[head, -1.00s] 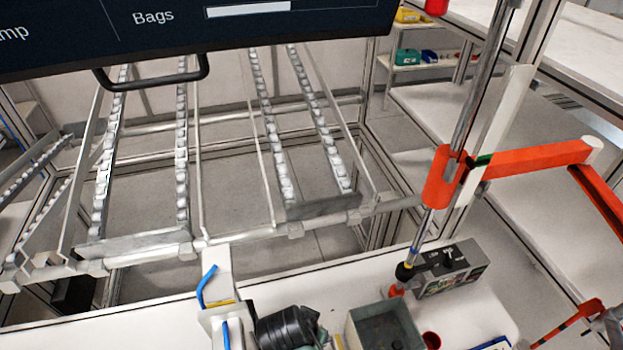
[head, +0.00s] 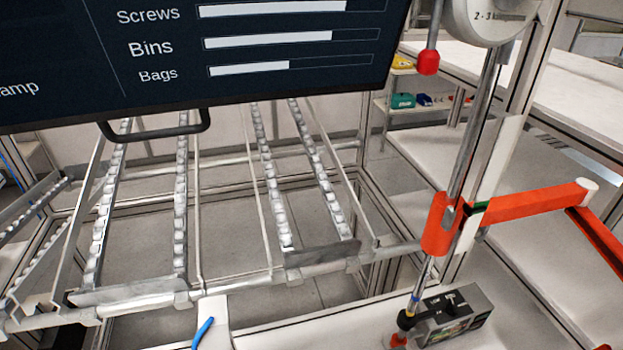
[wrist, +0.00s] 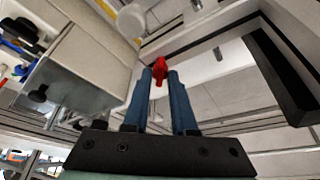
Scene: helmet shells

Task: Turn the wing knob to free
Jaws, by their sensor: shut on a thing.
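In the wrist view my gripper (wrist: 159,82) has its two blue fingers close together around a small red piece (wrist: 159,69), which looks like the wing knob. The red piece sits between the fingertips and sticks out past them. The fingers hide part of it, and I cannot read its turn or any marking. My gripper is not seen in the head view, and I cannot pick out the held knob there.
In the head view a dark screen (head: 200,60) hangs across the top left. An orange jointed arm (head: 530,205) on a steel rod stands at the right. A grey box (head: 455,318) with a black knob stands on the white bench. Roller racks (head: 180,210) lie behind.

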